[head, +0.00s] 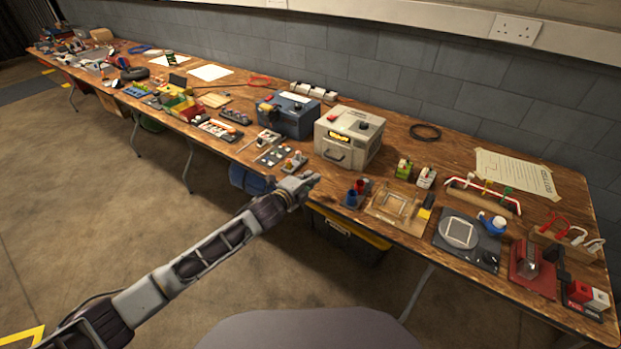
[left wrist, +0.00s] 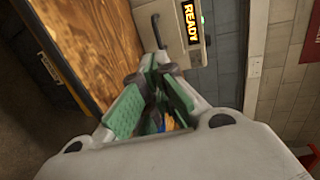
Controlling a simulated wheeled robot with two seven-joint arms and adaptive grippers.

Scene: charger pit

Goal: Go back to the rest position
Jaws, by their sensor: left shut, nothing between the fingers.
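My left arm comes in from the lower left in the head view. Its gripper (head: 305,184) is held in front of the long table's front edge, near the beige charger box (head: 350,137). In the left wrist view the gripper's green-padded fingers (left wrist: 152,85) come together at their tips with nothing held. The beige box with its lit "READY" display (left wrist: 190,22) is beyond the fingertips there. My right gripper is in neither view.
The long wooden table (head: 400,128) runs along a grey block wall and is crowded with small items. A blue box (head: 288,116) stands left of the beige one. A black and yellow crate (head: 345,238) is under the table. The floor on the left (head: 80,190) is clear.

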